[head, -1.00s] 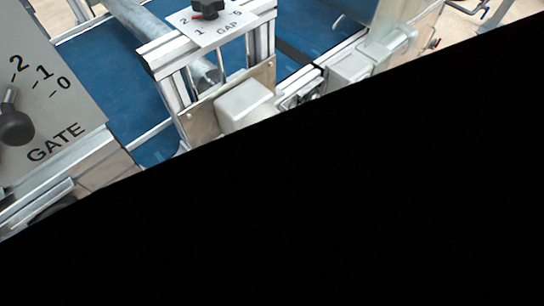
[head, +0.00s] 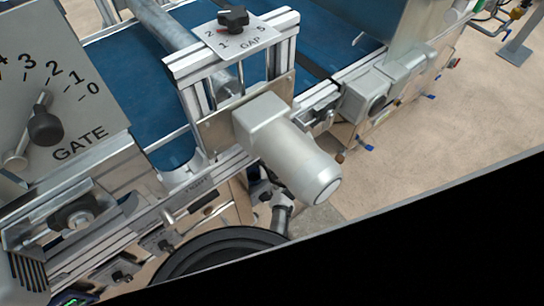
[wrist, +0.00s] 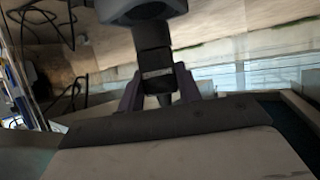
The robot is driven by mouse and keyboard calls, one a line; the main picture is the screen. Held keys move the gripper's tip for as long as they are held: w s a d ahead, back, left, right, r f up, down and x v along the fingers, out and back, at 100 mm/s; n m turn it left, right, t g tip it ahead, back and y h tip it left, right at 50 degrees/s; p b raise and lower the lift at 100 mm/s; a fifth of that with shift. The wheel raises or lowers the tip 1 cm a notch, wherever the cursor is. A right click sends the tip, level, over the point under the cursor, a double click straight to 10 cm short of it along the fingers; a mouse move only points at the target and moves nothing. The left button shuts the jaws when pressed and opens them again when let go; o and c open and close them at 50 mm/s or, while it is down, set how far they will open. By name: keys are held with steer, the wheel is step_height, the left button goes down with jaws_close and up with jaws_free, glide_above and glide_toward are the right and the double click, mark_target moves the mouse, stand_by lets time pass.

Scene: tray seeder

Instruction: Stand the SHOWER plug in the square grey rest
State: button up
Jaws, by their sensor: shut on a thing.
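In the wrist view my gripper (wrist: 160,84) has its two fingers shut on a dark, narrow piece (wrist: 152,38) with a paler patch between the fingertips. This piece stretches up to a wide, dark, rounded part at the top edge. I take it to be the SHOWER plug, but no lettering on it can be read. My gripper does not show in the head view. I cannot make out the square grey rest in either view.
In the head view stand a GATE dial plate (head: 60,85), a GAP dial plate (head: 240,35), a blue belt (head: 135,85) and a pale motor housing (head: 290,150) jutting out. A black shape fills the lower right. Open floor (head: 420,150) lies right of the machine. Dark cables (wrist: 45,25) show in the wrist view.

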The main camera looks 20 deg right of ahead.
steer(key=shift+f+b, duration=1.65)
steer(key=shift+b, duration=0.5)
stand_by(1.3)
steer(key=o, duration=1.1)
steer(key=shift+o, duration=0.2)
steer(key=shift+s, duration=0.1)
